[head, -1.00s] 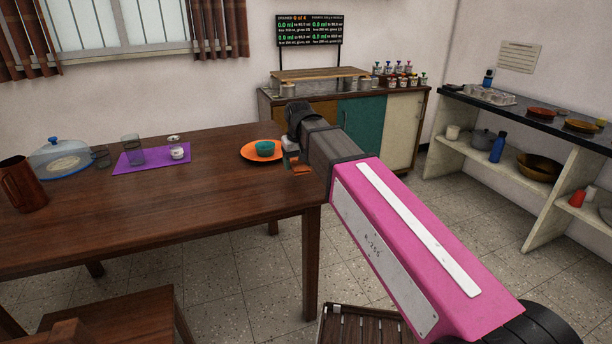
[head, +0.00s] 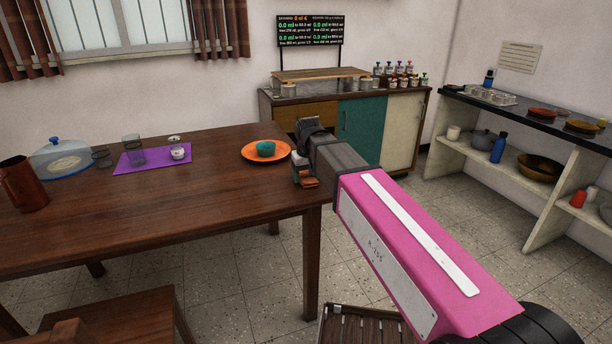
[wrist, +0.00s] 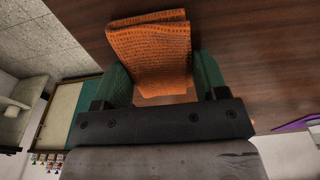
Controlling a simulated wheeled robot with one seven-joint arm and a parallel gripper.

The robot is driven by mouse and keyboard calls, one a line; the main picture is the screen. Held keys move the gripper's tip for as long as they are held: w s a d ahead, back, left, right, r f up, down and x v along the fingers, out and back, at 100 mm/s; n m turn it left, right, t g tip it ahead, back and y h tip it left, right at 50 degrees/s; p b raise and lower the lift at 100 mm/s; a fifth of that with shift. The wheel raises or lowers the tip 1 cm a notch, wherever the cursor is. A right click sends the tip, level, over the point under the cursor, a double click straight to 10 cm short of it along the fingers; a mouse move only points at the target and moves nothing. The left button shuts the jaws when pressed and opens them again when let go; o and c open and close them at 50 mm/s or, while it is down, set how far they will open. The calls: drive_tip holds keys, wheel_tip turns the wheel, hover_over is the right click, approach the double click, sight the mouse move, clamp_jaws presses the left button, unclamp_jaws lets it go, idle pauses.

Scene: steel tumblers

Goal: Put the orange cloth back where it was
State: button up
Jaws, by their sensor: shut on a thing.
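The orange cloth (head: 309,183) is a small folded piece in my gripper (head: 303,178), at the right end of the brown wooden table (head: 150,210). In the wrist view the cloth (wrist: 150,48) lies between the two green fingers (wrist: 160,78), and its folded end sticks out beyond them. My gripper is shut on it. Wood of the tabletop shows behind the cloth in the wrist view. I cannot tell whether the cloth touches the table.
The table's front middle is clear.

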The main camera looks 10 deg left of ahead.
sight(307, 177)
drive_tip(key=shift+f, duration=0.1)
drive_tip(key=o, duration=0.9)
wheel_tip(307, 177, up, 12)
drive_tip(key=s, duration=0.1)
drive_tip(key=shift+s+d, duration=0.15)
drive_tip(key=shift+d, duration=0.2)
